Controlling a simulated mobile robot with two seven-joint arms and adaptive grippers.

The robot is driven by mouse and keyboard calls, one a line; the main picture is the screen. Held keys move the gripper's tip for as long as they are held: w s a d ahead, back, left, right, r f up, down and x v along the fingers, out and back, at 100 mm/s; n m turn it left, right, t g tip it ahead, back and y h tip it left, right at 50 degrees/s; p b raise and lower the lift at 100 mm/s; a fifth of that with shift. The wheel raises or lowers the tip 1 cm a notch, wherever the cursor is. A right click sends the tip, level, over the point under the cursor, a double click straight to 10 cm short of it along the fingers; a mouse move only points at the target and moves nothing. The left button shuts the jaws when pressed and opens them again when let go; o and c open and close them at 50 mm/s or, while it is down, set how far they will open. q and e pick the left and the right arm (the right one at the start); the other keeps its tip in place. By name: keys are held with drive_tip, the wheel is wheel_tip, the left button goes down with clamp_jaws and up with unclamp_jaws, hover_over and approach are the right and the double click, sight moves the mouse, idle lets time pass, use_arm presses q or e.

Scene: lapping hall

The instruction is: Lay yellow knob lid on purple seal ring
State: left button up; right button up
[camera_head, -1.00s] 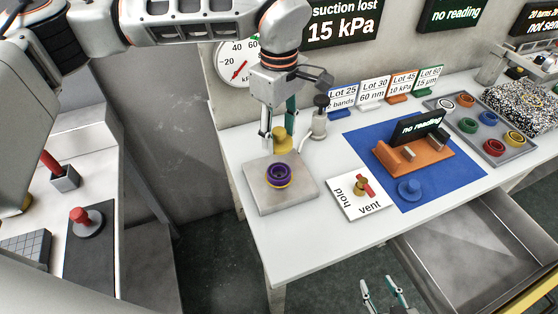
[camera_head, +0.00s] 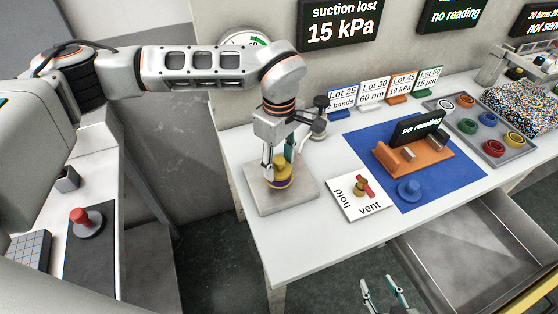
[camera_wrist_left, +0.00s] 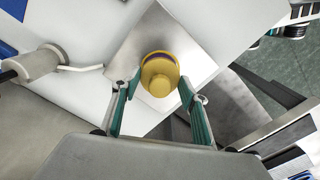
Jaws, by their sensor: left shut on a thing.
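The yellow knob lid (camera_head: 281,173) is between the fingers of my left gripper (camera_head: 278,163), which is shut on it. The purple seal ring (camera_head: 279,185) sits on the grey square plate (camera_head: 256,198), directly under the lid, mostly hidden by it. The lid looks level and at or just above the ring; I cannot tell if they touch. In the left wrist view the lid (camera_wrist_left: 159,76) covers nearly all of the ring, with only a thin purple sliver showing. My right gripper (camera_head: 378,282) is open and empty at the bottom of the head view.
The hold/vent card (camera_head: 347,204) with a red and yellow valve lies right of the plate. A blue mat (camera_head: 440,190) carries an orange stand (camera_head: 425,163) and a blue knob lid (camera_head: 409,188). A grey tray (camera_head: 523,150) of coloured rings stands further right. A drawer hangs open in front.

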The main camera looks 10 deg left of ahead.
sight(279, 160)
use_arm(q)
drive_tip(key=shift+f, duration=0.1)
drive_tip(key=o, duration=1.3)
wheel_tip(279, 160, up, 12)
drive_tip(key=shift+r, duration=0.1)
